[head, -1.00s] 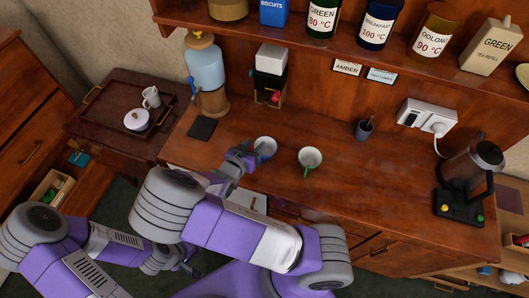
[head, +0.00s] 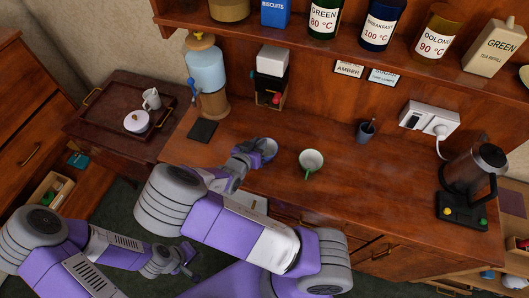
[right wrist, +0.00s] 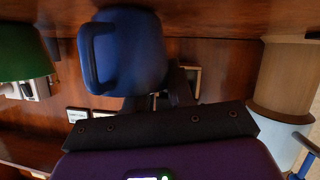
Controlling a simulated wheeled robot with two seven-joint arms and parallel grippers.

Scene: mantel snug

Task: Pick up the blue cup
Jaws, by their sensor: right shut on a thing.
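The blue cup (head: 266,146) is on the wooden counter, left of the white and green cup (head: 311,161). My right gripper (head: 251,154) is at its near left side in the head view, shut on it. In the right wrist view, the blue cup (right wrist: 140,52) fills the upper middle, with its handle (right wrist: 92,58) facing left. A dark finger lies against it and partly hides behind it. I cannot tell whether the cup touches the counter. My left gripper (head: 187,264) is low on the left, away from the counter, and its jaw opening is unclear.
A water dispenser (head: 207,75) and a dark mat (head: 202,131) are to the left. A small dark pot (head: 366,130) stands at the back, and a kettle (head: 472,170) at the right. A shelf with canisters overhangs the back. The counter's middle right is clear.

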